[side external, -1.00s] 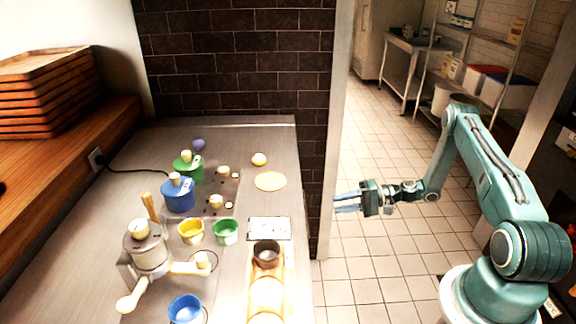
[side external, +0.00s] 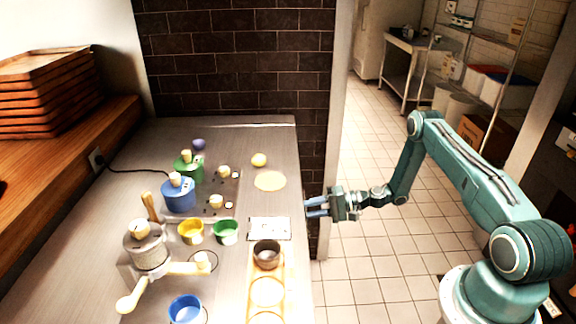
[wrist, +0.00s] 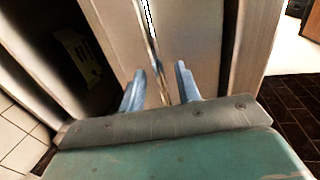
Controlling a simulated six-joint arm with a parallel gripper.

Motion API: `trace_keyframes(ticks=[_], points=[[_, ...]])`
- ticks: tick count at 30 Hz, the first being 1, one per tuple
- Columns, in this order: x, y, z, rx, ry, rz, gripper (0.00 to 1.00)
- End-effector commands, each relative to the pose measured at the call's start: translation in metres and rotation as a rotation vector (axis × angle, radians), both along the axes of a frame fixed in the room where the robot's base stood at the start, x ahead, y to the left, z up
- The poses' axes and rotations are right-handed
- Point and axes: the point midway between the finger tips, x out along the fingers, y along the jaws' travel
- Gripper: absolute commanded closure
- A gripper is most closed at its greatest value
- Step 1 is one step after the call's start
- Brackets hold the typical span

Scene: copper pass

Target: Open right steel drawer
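My gripper (side external: 308,207) is at the counter's right edge in the side external view, with its two blue fingers apart and pointing left. In the wrist view my gripper (wrist: 159,68) faces pale steel fronts (wrist: 200,35). A thin bright upright strip (wrist: 155,60), perhaps a handle or a seam, runs between the fingers. I cannot tell whether the fingers touch it. Which panel is the right steel drawer is not clear. The drawer fronts are hidden below the counter edge in the side external view.
The steel counter (side external: 100,215) holds a blue pot (side external: 178,195), a yellow bowl (side external: 191,231), a green bowl (side external: 225,231), a hand grinder (side external: 148,250) and a brown cup (side external: 267,254). A dark brick pillar (side external: 235,60) stands behind. Tiled floor (side external: 365,260) lies open at the right.

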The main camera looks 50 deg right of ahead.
Motion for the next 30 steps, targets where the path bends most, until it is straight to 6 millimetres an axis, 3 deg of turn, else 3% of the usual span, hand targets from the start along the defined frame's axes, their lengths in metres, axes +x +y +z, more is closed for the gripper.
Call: trace_keyframes(ticks=[3, 8, 9, 19, 30], points=[[0.0, 0.0, 0.0, 0.0, 0.0, 0.0, 0.67], [0.0, 0.0, 0.0, 0.0, 0.0, 0.0, 0.98], [0.0, 0.0, 0.0, 0.0, 0.0, 0.0, 1.0], [-0.005, -0.006, 0.0, 0.0, 0.0, -0.003, 1.0], [-0.045, -0.048, 0.0, -0.002, 0.0, -0.007, 1.0]])
